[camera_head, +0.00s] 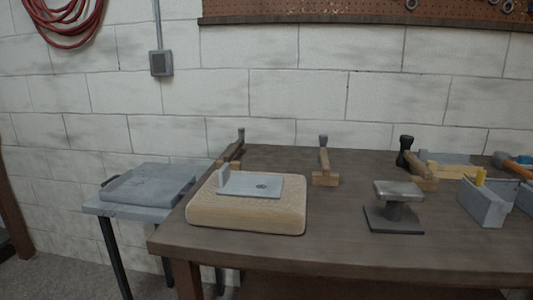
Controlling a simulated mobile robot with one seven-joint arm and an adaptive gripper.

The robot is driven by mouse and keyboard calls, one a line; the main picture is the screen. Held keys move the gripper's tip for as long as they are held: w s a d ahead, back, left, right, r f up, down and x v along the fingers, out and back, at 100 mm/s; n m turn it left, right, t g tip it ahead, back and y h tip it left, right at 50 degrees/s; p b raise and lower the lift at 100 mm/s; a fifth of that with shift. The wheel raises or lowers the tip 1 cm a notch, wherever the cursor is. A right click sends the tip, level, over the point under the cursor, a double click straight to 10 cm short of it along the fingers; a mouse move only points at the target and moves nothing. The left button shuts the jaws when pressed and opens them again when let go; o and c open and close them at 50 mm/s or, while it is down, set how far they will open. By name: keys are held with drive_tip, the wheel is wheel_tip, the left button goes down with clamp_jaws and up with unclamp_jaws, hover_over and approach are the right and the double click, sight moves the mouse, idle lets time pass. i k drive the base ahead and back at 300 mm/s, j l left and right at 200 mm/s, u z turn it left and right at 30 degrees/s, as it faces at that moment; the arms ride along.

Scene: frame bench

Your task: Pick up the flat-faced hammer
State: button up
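Three hammer-like tools with wooden handles rest along the back of the bench. The left one (232,153) has a small grey head standing up at its far end. The middle one (324,160) has a grey head and sits with its near end at a wooden block. The right one (415,166) has a darker, bulkier, almost black head. They are too small here to tell which is flat-faced. My gripper is not in view.
A tan pad (245,217) holds a grey metal bracket (263,187). A small anvil-like stand (393,212), a grey box (483,205) and an orange-handled tool (509,165) are on the brown bench (335,225). A lower side table (95,208) holds a grey slab (150,184).

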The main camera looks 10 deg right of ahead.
sight(322, 155)
drive_tip(key=k+l, duration=0.15)
drive_tip(key=l, duration=0.2)
drive_tip(key=k+l+z, duration=0.1)
drive_tip(key=l, duration=0.75)
drive_tip(key=k+l+z, duration=0.1)
drive_tip(key=l, duration=0.45)
drive_tip(key=i+l, duration=0.1)
drive_tip(key=i, duration=1.05)
